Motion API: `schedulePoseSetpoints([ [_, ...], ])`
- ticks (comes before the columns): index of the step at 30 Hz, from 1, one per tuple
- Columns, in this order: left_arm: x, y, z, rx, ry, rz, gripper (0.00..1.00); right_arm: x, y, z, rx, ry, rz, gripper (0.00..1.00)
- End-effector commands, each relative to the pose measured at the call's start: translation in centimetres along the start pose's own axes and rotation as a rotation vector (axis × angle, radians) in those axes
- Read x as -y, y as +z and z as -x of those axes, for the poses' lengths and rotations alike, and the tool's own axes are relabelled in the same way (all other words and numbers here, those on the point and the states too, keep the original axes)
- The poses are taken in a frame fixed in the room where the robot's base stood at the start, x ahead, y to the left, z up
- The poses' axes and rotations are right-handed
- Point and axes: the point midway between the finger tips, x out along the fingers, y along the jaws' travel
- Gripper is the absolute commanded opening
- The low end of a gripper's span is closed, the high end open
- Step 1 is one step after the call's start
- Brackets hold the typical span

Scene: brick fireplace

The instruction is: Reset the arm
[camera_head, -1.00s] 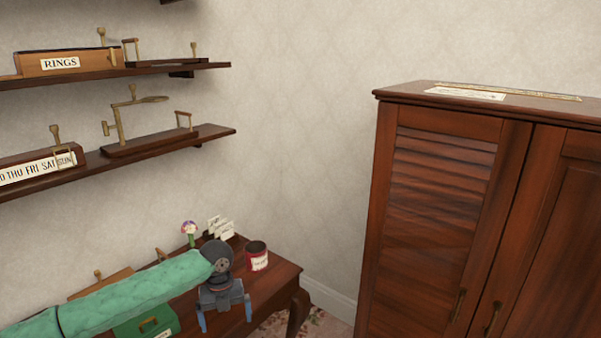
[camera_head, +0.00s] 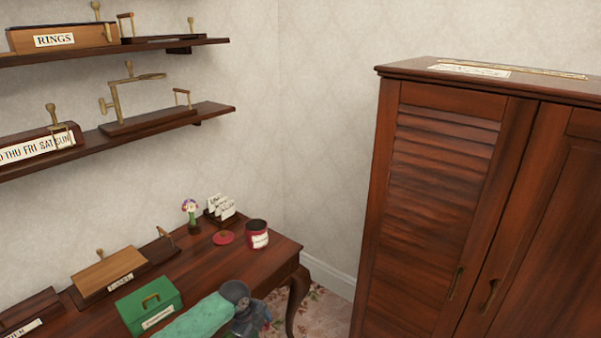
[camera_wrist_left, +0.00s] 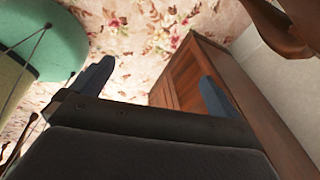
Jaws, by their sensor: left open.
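My left arm, in a green padded sleeve (camera_head: 200,318), comes in at the bottom of the head view. Its dark wrist is at the front edge of the wooden desk (camera_head: 215,262), and the gripper is mostly cut off or hidden there. In the wrist view my left gripper (camera_wrist_left: 155,88) has its two blue-grey fingers wide apart. Nothing is between them; the flowered floor (camera_wrist_left: 150,35) and a wooden cabinet show beyond. My right gripper is not in view.
On the desk are a green box (camera_head: 150,303), a wooden box (camera_head: 108,270), a red lid (camera_head: 223,238), a red tin (camera_head: 257,236) and a flower figure (camera_head: 191,214). A tall wardrobe (camera_head: 440,200) stands right. A rounded green object (camera_wrist_left: 50,35) is left in the wrist view.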

Motion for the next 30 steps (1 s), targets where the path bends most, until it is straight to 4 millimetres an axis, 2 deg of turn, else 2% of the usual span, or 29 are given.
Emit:
schedulePoseSetpoints([
  [1, -0.9, -0.3, -1.9, -0.009, -0.012, 0.070, 1.00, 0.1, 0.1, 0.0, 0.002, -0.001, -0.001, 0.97],
  [8, -4.5, -0.5, -9.2, -0.017, -0.075, 0.401, 1.00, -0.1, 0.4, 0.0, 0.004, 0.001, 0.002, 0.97],
  [11, -6.8, -0.4, -12.3, -0.018, -0.096, 0.547, 1.00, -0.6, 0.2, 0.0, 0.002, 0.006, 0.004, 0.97],
  [17, -12.7, -0.4, -18.5, -0.009, -0.128, 0.838, 1.00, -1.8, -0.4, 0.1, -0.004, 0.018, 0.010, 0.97],
  [23, -20.4, -0.7, -24.3, 0.017, -0.147, 1.123, 1.00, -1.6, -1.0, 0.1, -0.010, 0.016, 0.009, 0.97],
  [29, -30.0, -1.6, -29.4, 0.064, -0.159, 1.396, 1.00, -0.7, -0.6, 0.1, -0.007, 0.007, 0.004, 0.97],
  [30, -32.2, -1.9, -30.3, 0.076, -0.161, 1.449, 1.00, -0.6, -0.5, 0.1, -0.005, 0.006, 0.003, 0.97],
])
